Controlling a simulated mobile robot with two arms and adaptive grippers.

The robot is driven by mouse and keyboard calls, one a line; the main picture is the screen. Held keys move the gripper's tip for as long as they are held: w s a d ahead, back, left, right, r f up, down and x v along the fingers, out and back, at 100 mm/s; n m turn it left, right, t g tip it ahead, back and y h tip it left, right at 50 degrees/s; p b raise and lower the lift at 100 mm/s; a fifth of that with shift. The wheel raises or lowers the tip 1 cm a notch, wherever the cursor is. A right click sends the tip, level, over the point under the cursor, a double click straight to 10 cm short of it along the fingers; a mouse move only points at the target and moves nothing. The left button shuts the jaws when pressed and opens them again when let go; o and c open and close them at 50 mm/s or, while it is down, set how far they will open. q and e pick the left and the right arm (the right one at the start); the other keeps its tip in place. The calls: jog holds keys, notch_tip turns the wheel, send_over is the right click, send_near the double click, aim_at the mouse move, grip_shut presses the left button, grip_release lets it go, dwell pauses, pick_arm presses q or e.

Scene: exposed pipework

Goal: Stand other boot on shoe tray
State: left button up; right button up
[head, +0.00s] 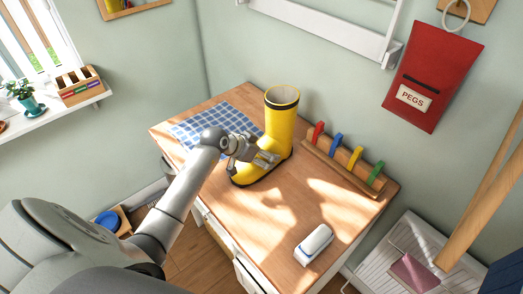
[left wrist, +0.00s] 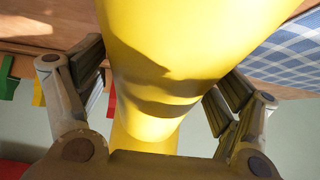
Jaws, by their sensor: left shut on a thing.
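A yellow rubber boot (head: 279,120) with a dark rim and sole stands upright on the wooden table (head: 262,215), near a blue checked cloth. My left gripper (head: 258,157) is shut on the boot, low on its near side around the foot and ankle. In the left wrist view the yellow boot (left wrist: 170,55) fills the middle, with the left gripper's (left wrist: 160,95) finger pads on both sides of it. No second boot shows. A shoe tray cannot be made out with certainty. My right gripper is out of view.
A peg rack (head: 343,162) with coloured pegs stands along the table's back right edge. A white brush-like block (head: 314,244) lies at the front right. A white ridged surface (head: 400,255) with a pink item is right of the table. The table's middle is clear.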

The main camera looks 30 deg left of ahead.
pick_arm(q)
jog(key=o, duration=1.3)
jog(key=shift+f, duration=0.1)
